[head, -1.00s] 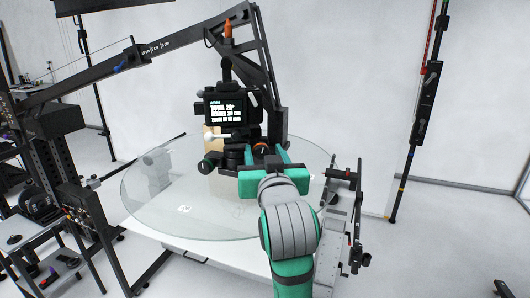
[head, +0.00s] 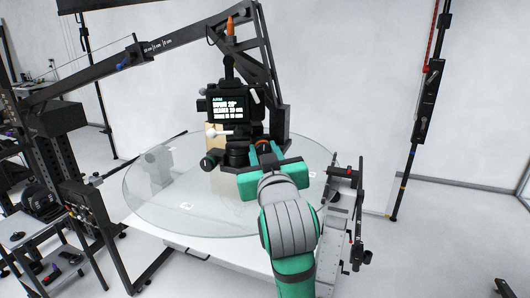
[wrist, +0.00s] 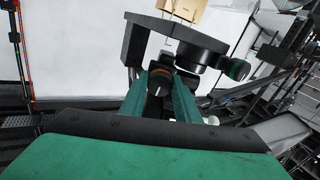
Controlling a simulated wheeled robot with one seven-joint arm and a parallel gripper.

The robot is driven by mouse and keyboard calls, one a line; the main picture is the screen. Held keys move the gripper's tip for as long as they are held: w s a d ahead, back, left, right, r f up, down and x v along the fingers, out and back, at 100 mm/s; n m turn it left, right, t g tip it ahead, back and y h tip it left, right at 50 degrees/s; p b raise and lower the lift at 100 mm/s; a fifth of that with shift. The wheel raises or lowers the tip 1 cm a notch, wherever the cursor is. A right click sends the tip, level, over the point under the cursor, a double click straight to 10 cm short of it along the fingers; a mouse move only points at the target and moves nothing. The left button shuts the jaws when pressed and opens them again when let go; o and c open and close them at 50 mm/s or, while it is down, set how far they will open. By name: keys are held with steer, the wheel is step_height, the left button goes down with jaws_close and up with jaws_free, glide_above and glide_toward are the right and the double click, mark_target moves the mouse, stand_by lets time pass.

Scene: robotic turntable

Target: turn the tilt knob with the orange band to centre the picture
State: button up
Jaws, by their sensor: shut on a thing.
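The tilt knob (wrist: 160,82) is dark, with an orange-brown band around it. It sits between the green fingers of my gripper (wrist: 161,98) in the wrist view, and the fingers are shut on it. In the head view my gripper (head: 266,156) reaches up to the right side of the camera head, and the orange band of the knob (head: 263,147) shows only a little above the fingers. The camera head (head: 238,128) is black and hangs from a crane arm. Its screen (head: 229,108) shows white text lines, too small to read surely.
A round glass turntable top (head: 160,212) lies below the camera head. A pale wooden block (head: 214,143) stands behind the camera head. A black crane arm (head: 160,45) spans the upper left. A black post (head: 425,105) stands at the right.

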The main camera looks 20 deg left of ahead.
steer(key=n, duration=0.7)
steer(key=shift+d+r, duration=0.1)
steer(key=n, duration=0.6)
steer(key=shift+n, duration=0.3)
steer(key=n, duration=1)
steer(key=shift+n, duration=1.9)
steer(key=shift+f, duration=0.2)
steer(key=o, duration=1)
steer(key=shift+w, duration=0.1)
steer(key=shift+o, duration=0.2)
steer(key=shift+a+r, duration=0.1)
steer(key=shift+a, duration=0.1)
